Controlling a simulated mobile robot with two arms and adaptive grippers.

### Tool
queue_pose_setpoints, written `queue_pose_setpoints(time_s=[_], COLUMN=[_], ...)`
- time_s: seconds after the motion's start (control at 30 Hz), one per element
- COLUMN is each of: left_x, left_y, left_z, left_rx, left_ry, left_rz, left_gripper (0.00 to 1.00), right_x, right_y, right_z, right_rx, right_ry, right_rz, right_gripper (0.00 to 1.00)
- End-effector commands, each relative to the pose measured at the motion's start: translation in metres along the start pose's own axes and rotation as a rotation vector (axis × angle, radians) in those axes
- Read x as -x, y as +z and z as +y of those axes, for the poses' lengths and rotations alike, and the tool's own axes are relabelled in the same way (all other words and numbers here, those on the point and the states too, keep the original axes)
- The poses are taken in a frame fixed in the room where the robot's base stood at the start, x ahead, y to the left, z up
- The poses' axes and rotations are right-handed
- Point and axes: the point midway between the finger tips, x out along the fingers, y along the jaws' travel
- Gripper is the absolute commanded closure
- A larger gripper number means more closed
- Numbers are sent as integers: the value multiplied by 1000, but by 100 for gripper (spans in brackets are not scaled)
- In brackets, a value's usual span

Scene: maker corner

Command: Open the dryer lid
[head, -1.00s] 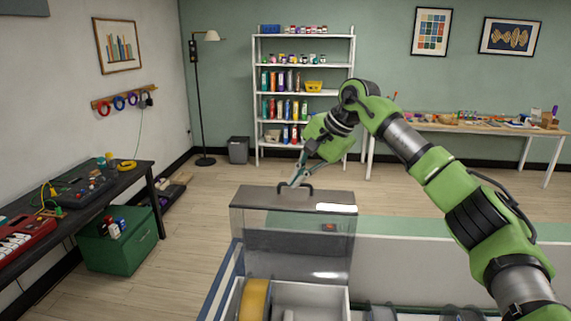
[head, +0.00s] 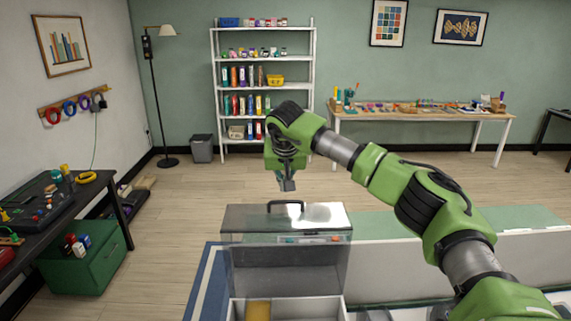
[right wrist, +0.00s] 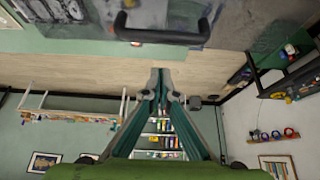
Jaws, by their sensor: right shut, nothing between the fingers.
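The dryer's clear lid (head: 285,265) stands raised at the back of the dryer box (head: 310,306). Its dark handle (head: 286,204) is at the top, and the handle also shows near the top of the right wrist view (right wrist: 162,28). The open box shows below the lid, with a yellow spool (head: 258,310) inside. My right gripper (head: 287,187) is shut and empty, pointing down just above the handle in the head view. Its fingertips (right wrist: 160,72) meet in the right wrist view, apart from the handle. My left gripper is in neither view.
A green-topped counter (head: 400,222) extends right of the dryer. White shelves (head: 262,90) and a worktable (head: 420,112) are at the back. Open floor lies behind the dryer.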

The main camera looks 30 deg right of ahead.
Motion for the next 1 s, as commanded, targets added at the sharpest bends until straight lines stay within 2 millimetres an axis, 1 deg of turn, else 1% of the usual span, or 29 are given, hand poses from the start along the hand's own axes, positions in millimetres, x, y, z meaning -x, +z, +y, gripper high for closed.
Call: queue_pose_setpoints(time_s=[0.03, 0.1, 0.23, 0.33, 0.4, 0.57, 0.83, 0.93, 1.0], left_x=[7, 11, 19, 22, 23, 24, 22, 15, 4], left_y=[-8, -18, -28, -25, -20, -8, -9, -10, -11], left_z=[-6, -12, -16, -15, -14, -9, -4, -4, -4], left_rx=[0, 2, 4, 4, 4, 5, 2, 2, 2], left_ry=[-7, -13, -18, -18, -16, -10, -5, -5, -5], left_rz=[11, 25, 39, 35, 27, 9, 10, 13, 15], left_gripper=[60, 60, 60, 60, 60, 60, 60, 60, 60], right_x=[8, 10, 14, 16, 16, 16, 16, 15, 14], right_y=[5, 12, 24, 31, 34, 37, 37, 39, 42], right_z=[0, 0, 0, 0, 0, 0, 0, 0, 0], right_rx=[4, 3, 2, 0, 1, -1, -1, 0, 3], right_ry=[-2, -2, -1, -1, -1, -1, -2, -1, 0], right_rz=[0, 0, -1, 0, 0, 0, 1, 20, 51], right_gripper=[100, 100, 100, 100, 100, 100, 100, 100, 100])
